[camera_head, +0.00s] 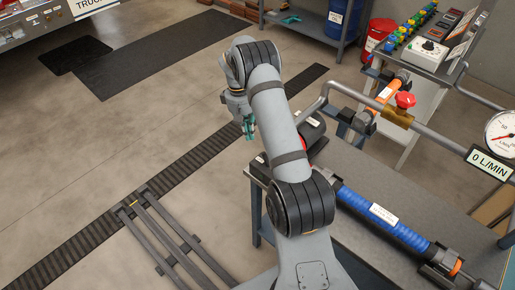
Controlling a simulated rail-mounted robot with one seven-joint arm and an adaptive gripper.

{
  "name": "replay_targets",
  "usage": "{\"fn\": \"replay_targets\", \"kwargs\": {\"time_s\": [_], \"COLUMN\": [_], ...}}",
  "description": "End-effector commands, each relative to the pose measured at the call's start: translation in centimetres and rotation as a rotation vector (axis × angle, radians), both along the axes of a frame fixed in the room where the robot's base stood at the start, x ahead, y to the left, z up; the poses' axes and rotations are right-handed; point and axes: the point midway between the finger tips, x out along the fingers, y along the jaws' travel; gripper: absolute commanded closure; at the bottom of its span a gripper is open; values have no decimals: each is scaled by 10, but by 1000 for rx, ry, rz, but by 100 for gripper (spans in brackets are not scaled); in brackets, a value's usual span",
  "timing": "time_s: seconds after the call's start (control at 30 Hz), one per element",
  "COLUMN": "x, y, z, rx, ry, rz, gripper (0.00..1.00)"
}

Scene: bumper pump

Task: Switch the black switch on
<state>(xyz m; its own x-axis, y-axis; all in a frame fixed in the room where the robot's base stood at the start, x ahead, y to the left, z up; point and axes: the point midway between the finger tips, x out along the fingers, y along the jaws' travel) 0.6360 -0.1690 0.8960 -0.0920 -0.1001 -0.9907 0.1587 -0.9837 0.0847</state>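A grey control panel (462,28) stands at the upper right. On it is a white plate with a round black knob (428,45), and behind that are several small dark switches (446,25); I cannot tell which of these is the black switch. My gripper (248,128) hangs at the upper middle, to the left of the table and well apart from the panel. Its fingertips look greenish and are small and partly hidden by my arm, so I cannot tell whether they are open.
A grey table (345,165) bears a blue hose (385,215). A pipe with a red valve handle (405,100) and a gauge (502,135) runs between my arm and the panel. A red drum (378,36) and a shelf stand behind. The floor at left is mostly clear.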

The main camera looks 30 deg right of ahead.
Motion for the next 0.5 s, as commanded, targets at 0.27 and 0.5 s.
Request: {"fn": "replay_targets", "kwargs": {"time_s": [0.27, 0.5], "x": [-7, -30], "y": [-6, -10], "z": [-58, -51], "rx": [1, 1], "ry": [5, 1], "rz": [-1, -1], "gripper": [100, 100]}}
